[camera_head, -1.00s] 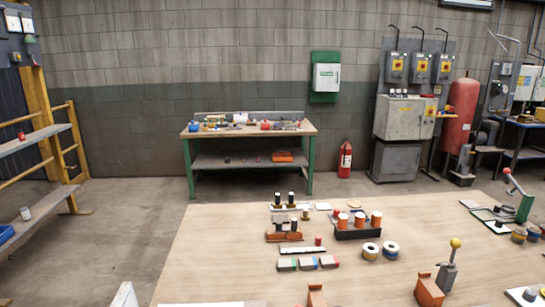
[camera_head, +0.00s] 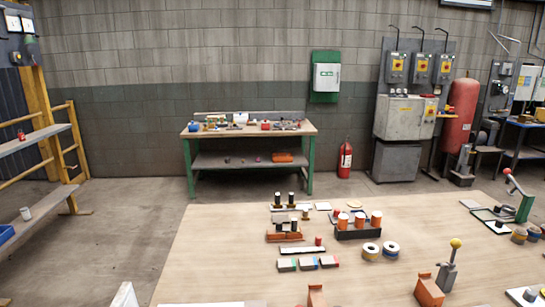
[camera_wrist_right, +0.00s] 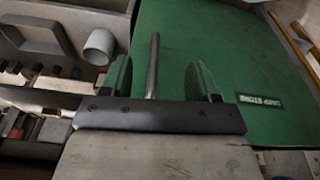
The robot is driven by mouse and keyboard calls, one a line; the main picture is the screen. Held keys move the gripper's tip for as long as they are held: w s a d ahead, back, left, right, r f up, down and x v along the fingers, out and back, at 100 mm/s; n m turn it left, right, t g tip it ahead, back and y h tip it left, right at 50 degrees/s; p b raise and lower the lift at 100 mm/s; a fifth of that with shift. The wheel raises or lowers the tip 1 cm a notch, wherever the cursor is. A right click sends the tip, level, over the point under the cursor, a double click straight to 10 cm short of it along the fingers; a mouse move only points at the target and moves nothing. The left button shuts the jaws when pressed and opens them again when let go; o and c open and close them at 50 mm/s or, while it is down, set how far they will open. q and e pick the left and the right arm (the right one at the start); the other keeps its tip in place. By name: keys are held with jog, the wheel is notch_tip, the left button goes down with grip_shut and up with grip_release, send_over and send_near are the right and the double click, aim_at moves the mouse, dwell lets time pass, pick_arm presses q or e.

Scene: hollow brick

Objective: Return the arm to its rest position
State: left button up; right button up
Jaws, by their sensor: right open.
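My right gripper (camera_wrist_right: 160,72) shows in the right wrist view, with its two fingers apart on either side of a dark crossbar. A thin grey rod (camera_wrist_right: 153,62) shows between the fingers; I cannot tell whether it is in front of them or behind. A large green surface (camera_wrist_right: 225,45) with a small label fills the background there. Neither gripper shows in the head view, and my left gripper is in no view.
A green-legged workbench (camera_head: 250,133) stands by the wall. The table's left part is clear.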

jog(key=s+d+f+g, duration=0.1)
jog(key=s+d+f, duration=0.2)
jog(key=s+f, duration=1.3)
jog(key=shift+s+f, duration=0.15)
jog(key=shift+s, duration=0.05)
dwell(0.9)
